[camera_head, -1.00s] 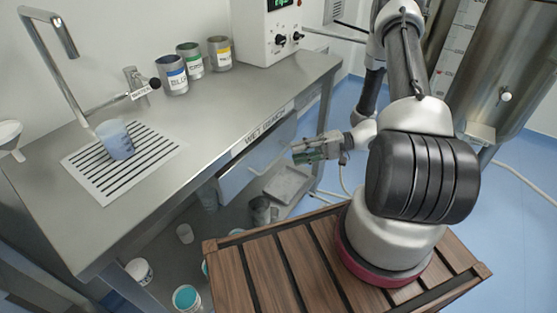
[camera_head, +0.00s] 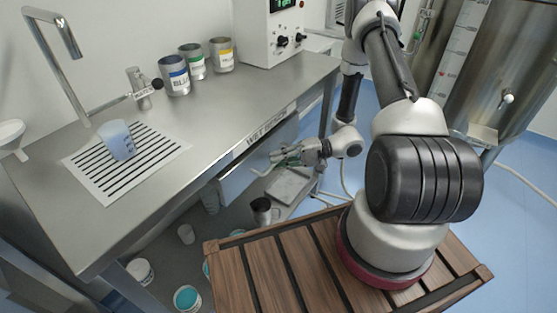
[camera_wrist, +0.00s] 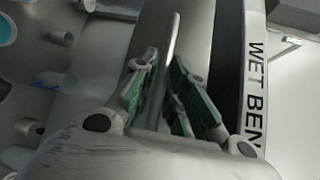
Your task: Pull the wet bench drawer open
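The wet bench drawer (camera_head: 236,184) is a grey panel under the bench's front edge and looks shut. Its bar handle (camera_head: 259,171) shows at the drawer front. My gripper (camera_head: 283,158) is at the right part of the drawer, by the handle. In the wrist view the handle (camera_wrist: 171,45) runs lengthwise between the two green-padded fingers of my gripper (camera_wrist: 163,62). The fingers are apart, with gaps beside the bar, the right gap wider. The drawer panel (camera_wrist: 201,30) lies behind them. Whether the left finger touches the bar is unclear.
The bench top (camera_head: 215,120) carries several labelled cans, a tap, a blue cup (camera_head: 117,141) on a striped mat and a control box (camera_head: 270,30). Below the drawer are a grey tray (camera_head: 287,187), a metal jug (camera_head: 263,211) and buckets. Steel tanks stand at right.

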